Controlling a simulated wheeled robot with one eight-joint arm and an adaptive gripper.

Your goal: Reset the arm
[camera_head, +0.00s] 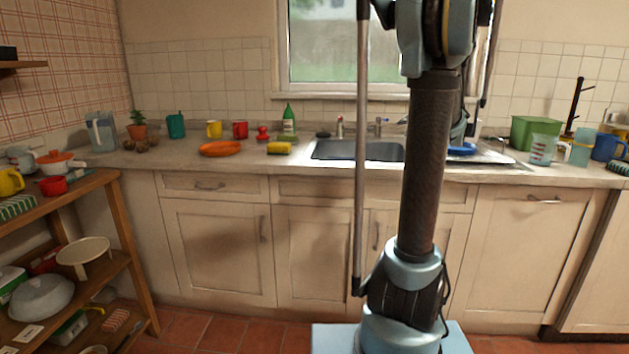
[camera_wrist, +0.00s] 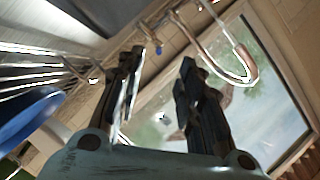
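My arm (camera_head: 424,165) stands upright in the middle of the head view, in front of the sink and window. My gripper (camera_wrist: 160,62) shows in the wrist view with its two dark fingers apart and nothing between them. Its end is mostly hidden behind the arm in the head view. Past the fingers, the wrist view shows the curved faucet (camera_wrist: 240,62) and the window (camera_wrist: 262,110), both tilted. A blue dish (camera_wrist: 28,115) lies at the left of that view beside metal wires. I cannot tell how far the fingers are from the faucet.
The counter holds a sink (camera_head: 345,151), a blue dish (camera_head: 462,149) on the drainboard, a green bin (camera_head: 535,132) and cups at right. A wooden shelf (camera_head: 122,225) is at far left.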

